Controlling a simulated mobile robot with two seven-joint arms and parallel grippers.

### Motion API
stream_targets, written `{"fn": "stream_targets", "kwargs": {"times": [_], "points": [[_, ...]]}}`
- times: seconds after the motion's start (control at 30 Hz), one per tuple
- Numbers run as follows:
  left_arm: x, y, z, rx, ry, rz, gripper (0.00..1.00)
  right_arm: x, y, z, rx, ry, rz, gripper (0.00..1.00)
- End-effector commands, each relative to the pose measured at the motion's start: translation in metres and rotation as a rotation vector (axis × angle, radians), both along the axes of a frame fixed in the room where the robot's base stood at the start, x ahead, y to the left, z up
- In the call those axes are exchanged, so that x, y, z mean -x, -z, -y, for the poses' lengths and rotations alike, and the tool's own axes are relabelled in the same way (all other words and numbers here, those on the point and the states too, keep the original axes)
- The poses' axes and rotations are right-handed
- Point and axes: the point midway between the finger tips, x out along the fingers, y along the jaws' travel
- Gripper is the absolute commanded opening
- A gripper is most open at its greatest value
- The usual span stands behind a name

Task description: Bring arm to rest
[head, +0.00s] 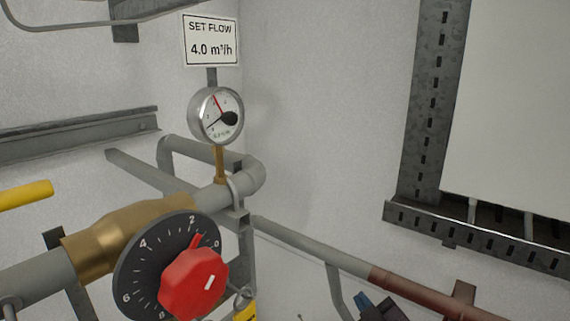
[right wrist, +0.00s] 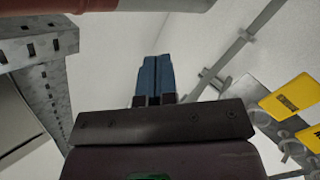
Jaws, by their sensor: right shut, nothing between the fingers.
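My right gripper (head: 366,303) shows at the bottom edge of the head view, below the grey and red-brown pipe. Only its blue fingers and part of its dark body are in the picture. In the right wrist view its two blue fingers (right wrist: 155,70) lie side by side, shut, with nothing between them. They are apart from the pipes and the wall. My left gripper is in neither view.
A red knob (head: 194,283) on a black numbered dial sits on a brass valve (head: 112,240). Above are a round gauge (head: 217,116) and a "SET FLOW 4.0 m³/h" sign (head: 210,40). A pipe (head: 315,248) runs along the wall. Yellow tags (right wrist: 291,95) hang at right.

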Motion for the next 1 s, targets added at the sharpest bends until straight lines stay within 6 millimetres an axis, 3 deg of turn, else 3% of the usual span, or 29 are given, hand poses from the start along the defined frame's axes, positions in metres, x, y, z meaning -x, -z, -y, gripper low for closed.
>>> {"fn": "stream_targets", "kwargs": {"times": [0.03, 0.2, 0.5, 0.7, 1.0], "points": [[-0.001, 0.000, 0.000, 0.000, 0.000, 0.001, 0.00, 0.012, 0.025, 0.011, -0.036, 0.026, -0.052, 0.00], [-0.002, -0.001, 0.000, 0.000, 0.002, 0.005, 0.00, 0.056, 0.093, 0.045, -0.161, 0.118, -0.197, 0.00], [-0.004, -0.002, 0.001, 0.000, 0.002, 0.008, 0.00, 0.154, 0.190, 0.097, -0.353, 0.305, -0.409, 0.00], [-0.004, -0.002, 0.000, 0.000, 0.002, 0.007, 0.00, 0.199, 0.220, 0.116, -0.423, 0.389, -0.480, 0.00], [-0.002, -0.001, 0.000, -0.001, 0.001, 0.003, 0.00, 0.208, 0.225, 0.119, -0.438, 0.405, -0.492, 0.00]]}}
